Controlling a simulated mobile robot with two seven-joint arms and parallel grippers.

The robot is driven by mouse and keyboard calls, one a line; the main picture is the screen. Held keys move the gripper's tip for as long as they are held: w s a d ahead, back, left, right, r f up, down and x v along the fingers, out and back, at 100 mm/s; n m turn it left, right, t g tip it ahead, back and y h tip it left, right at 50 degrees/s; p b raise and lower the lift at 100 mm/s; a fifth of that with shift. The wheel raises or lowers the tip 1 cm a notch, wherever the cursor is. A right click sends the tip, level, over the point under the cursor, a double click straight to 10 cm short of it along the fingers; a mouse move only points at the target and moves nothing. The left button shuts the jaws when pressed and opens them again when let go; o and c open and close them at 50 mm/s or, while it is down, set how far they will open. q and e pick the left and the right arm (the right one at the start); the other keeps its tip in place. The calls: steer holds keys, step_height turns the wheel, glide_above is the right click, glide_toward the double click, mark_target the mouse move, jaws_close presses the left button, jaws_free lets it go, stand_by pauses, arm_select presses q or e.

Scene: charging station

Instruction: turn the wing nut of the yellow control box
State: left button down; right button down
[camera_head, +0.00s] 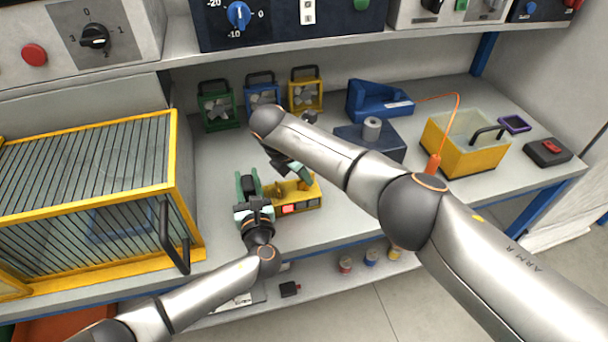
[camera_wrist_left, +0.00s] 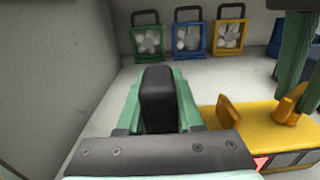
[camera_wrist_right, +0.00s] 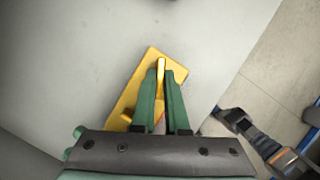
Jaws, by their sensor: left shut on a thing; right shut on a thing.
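The yellow control box (camera_head: 300,208) lies on the bench, with red and dark buttons on its front side. My left gripper (camera_head: 248,186) is shut on a black upright handle (camera_wrist_left: 157,98) at the box's left end, between the green fingers. My right gripper (camera_wrist_right: 162,90) is above the box, its green fingers closed on both sides of a yellow wing nut (camera_wrist_right: 161,70). That nut also shows below the right fingers in the left wrist view (camera_wrist_left: 290,106). A second yellow knob (camera_wrist_left: 228,112) stands free between the grippers. My right forearm partly hides the area behind the box.
A yellow barred cage (camera_head: 90,205) stands at left. Small green (camera_head: 216,105), blue (camera_head: 263,95) and yellow (camera_head: 305,92) fan frames stand behind. A dark blue block (camera_head: 380,138) and yellow bin (camera_head: 465,150) are at right. Bare bench lies in front of the fans.

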steer(key=c, duration=0.9)
jaws_free()
steer(key=v, duration=1.2)
steer(key=shift+o, duration=0.2)
